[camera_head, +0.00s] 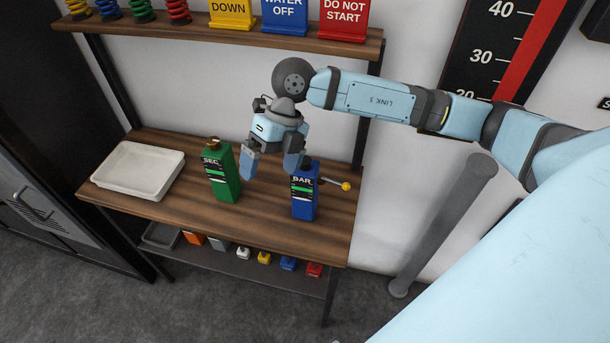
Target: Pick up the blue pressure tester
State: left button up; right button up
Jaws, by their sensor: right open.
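The blue pressure tester (305,204), a blue box with a dark face marked "BAR", stands upright on the wooden bench toward its right side. A short probe with a yellow ball end (345,187) shows just right of it. My right gripper (270,172) points down above the bench with its two fingers apart, empty. Its right finger is close to the tester's top left and overlaps it in the picture; I cannot tell whether they touch. The left finger is near the green "SEC" device. My left gripper is not in view.
The green device (224,178) stands upright left of the tester. A white tray (172,184) sits on the bench's left end. A shelf (200,32) with springs and signs is above; a lower shelf (215,257) holds small coloured items. Bench between the devices is clear.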

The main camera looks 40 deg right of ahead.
aim_at(305, 169)
jog(key=w+d+h, duration=0.1)
jog(key=d, duration=0.2)
jog(key=w+d+r+m+t+h, duration=0.1)
jog(key=d+h, duration=0.1)
jog(key=d, duration=0.1)
jog(key=w+d+r+h, duration=0.1)
jog(key=d+h, duration=0.1)
jog(key=d, duration=0.2)
jog(key=shift+w+m+t, duration=0.25)
jog(key=shift+m+t, duration=0.15)
notch_tip(305, 169, down, 7)
jog(key=shift+f, duration=0.2)
jog(key=f+p, duration=0.1)
jog(key=f, duration=0.3)
jog(key=shift+s+f+p, duration=0.15)
jog(key=shift+s+p, duration=0.05)
jog(key=shift+p, duration=0.2)
jog(key=shift+f, duration=0.55)
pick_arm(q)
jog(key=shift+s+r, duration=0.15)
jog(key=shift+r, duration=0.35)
pick_arm(e)
jog(key=shift+w+r, duration=0.1)
jog(key=c, duration=1.6)
